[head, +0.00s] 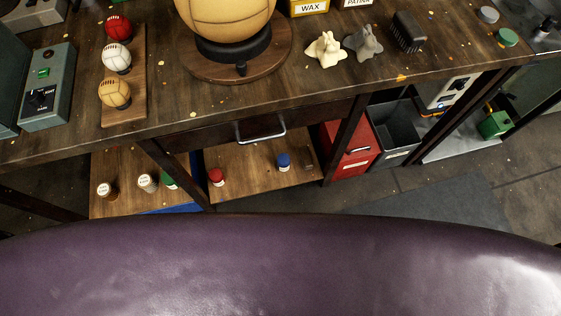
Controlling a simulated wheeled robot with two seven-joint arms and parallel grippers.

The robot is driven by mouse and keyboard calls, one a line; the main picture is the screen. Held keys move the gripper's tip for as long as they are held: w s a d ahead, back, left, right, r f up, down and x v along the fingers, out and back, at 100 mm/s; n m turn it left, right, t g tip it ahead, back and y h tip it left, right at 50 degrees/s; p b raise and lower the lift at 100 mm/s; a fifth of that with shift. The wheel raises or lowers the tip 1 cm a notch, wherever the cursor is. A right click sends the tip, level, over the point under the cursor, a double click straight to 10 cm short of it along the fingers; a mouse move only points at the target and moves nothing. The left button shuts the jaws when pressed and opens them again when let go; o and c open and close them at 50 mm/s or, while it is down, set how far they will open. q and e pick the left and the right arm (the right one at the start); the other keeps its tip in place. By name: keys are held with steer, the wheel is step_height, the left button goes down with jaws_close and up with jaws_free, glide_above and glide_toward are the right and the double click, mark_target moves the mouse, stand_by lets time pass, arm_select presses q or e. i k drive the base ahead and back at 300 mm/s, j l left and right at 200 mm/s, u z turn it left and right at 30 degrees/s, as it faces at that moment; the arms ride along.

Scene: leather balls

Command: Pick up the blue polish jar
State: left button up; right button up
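A small jar with a blue lid (284,162) stands on the wooden lower shelf (255,178) under the workbench, right of a red-lidded jar (216,177). It looks upright, with nothing touching it. Neither of my grippers shows in the head view. A large purple curved surface fills the bottom of the view and hides whatever is below it.
The workbench (330,93) and its drawer with a metal handle (261,133) overhang the shelf. A dark bench leg (345,138) stands right of the blue jar. A red bin (352,152) is beyond it. Other jars, including a green-lidded one (169,180), stand left.

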mark_target(283, 160)
steer(key=u, duration=0.75)
steer(key=k+l+u, duration=0.1)
steer(key=l+u, duration=0.3)
steer(key=k+l+u, duration=0.2)
steer(key=u, duration=0.2)
steer(key=l, duration=0.15)
